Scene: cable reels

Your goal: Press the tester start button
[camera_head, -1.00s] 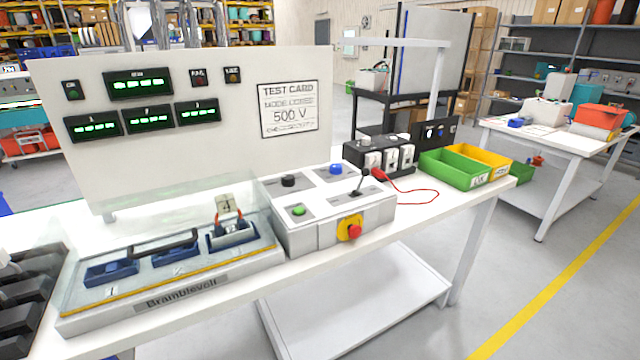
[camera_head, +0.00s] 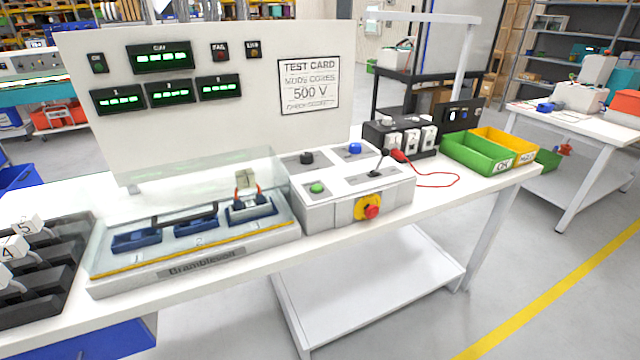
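The tester's control box (camera_head: 345,205) stands on the white bench, right of the test fixture. A round green button (camera_head: 317,188) is on its top at the front left; I see no label naming it as start. A black knob (camera_head: 307,158), a blue button (camera_head: 355,148) and a black lever (camera_head: 380,162) share the top. A red emergency button on a yellow plate (camera_head: 368,207) is on the front. The test fixture (camera_head: 190,245) has a clear cover and blue nests, with a tagged item (camera_head: 247,190) in the third. Neither gripper is in view.
A display panel (camera_head: 200,90) with green readouts and a "500 V" test card stands behind. A black rack (camera_head: 40,270) with numbered tags is at left. Green (camera_head: 478,152) and yellow (camera_head: 508,143) bins and a red lead (camera_head: 440,186) lie at right.

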